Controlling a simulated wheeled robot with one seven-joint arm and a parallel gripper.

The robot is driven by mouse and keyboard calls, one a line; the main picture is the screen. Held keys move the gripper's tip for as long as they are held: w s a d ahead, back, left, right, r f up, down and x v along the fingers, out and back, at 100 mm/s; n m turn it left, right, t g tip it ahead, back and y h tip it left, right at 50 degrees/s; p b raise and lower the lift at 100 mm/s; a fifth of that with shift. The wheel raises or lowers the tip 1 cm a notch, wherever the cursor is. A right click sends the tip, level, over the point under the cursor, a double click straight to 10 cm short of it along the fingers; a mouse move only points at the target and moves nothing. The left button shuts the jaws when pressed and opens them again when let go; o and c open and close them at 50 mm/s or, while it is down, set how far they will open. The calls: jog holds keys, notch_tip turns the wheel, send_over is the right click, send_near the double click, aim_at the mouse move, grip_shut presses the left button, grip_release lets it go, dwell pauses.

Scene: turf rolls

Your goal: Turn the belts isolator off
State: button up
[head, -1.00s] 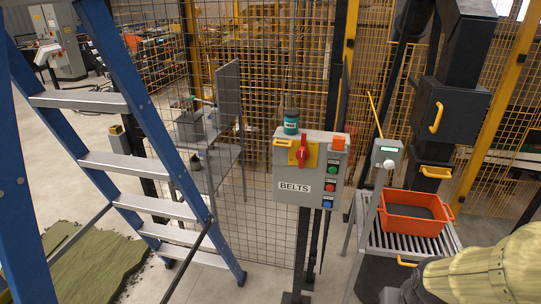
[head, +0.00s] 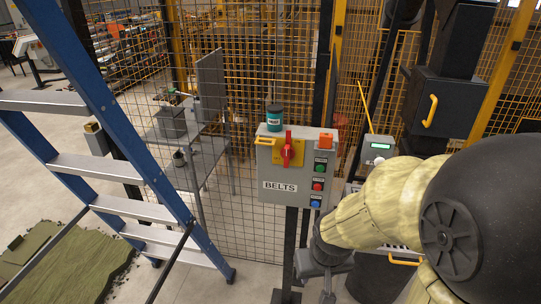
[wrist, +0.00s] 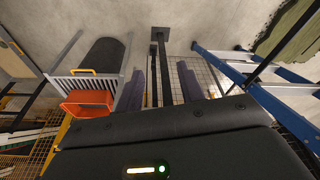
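The belts isolator is a red rotary handle (head: 287,150) on a yellow plate, on the upper part of a grey box (head: 264,170) labelled BELTS. The handle looks upright. Green, red and blue buttons (head: 318,186) run down the box's right side, below an orange block. My gripper (wrist: 161,72) is open and empty in the wrist view, with its two dark fingers apart. The box's post (wrist: 158,60) shows between them, beyond. In the head view my gripper is below and slightly right of the box, and its fingers are only partly visible. It appears clear of the handle.
A teal-labelled can (head: 274,117) stands on top of the box, beside a yellow loop. A blue stepladder (head: 115,120) is on the left, with green turf (head: 65,262) on the floor. Mesh fencing (head: 260,80) stands behind. An orange crate (wrist: 87,103) sits on a slatted stand.

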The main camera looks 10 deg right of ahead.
aim_at(286, 157)
jog(key=w+a+f+m+t+h, duration=0.15)
jog(key=w+t, duration=0.25)
jog(key=w, duration=0.5)
jog(key=w+a+f+m+t+h, duration=0.1)
jog(key=w+a+m+t, duration=0.15)
jog(key=w, duration=0.55)
jog(key=w+a+r+t+h+p, duration=0.1)
jog(key=w+a+r+t+h, duration=0.1)
jog(key=w+r+t, duration=0.4)
jog(key=shift+r+t+h, duration=0.55)
jog(key=shift+r+t, duration=0.1)
jog(key=shift+t, duration=0.4)
jog(key=shift+d, duration=0.1)
jog(key=p+x, duration=0.5)
jog(key=x, duration=1.2)
jog(key=shift+w+f+p, duration=0.1)
jog(key=shift+w+p, duration=0.05)
jog(key=shift+p, duration=0.2)
